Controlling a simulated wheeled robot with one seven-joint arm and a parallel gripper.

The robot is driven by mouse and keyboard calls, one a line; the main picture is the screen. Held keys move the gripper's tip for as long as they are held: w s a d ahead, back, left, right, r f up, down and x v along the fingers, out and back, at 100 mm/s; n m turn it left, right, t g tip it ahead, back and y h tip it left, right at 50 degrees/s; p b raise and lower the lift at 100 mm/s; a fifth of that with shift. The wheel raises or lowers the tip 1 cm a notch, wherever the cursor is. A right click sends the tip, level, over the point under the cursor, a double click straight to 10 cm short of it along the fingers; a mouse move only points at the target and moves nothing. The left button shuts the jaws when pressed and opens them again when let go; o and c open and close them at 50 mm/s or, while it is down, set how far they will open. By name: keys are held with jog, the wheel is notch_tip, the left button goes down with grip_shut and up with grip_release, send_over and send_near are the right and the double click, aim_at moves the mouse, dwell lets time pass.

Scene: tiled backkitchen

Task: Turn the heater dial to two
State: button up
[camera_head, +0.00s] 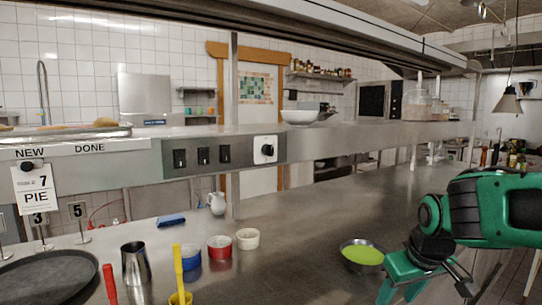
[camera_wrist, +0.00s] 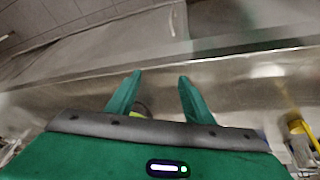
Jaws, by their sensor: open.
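The heater dial (camera_head: 266,149) is a black knob on a white square plate. It sits at the right end of the control panel on the front of the steel shelf, in the middle of the head view. The number it points to is too small to read. My green gripper (camera_head: 399,287) is at the lower right of the head view, over the counter beside a bowl, well apart from the dial. In the wrist view my gripper (camera_wrist: 159,76) shows two separated fingers with nothing between their tips. The dial is not visible there.
Three dark switches (camera_head: 203,155) sit left of the dial. A green-filled bowl (camera_head: 362,255), small red cup (camera_head: 220,247), cream cup (camera_head: 248,239), metal cup (camera_head: 136,262) and dark round tray (camera_head: 48,280) stand on the counter. The counter behind the bowl is clear.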

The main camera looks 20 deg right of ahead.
jog(key=w+a+r+n+t, duration=0.3)
jog(key=w+r+n+t, duration=0.3)
jog(key=w, duration=0.6)
jog(key=n+t+y, duration=0.5)
jog(key=n+t, duration=0.2)
jog(key=n, duration=0.2)
send_near(271, 152)
jog(key=x, duration=0.9)
jog(key=shift+w+r, duration=0.1)
jog(key=shift+w, duration=0.2)
jog(key=c, duration=1)
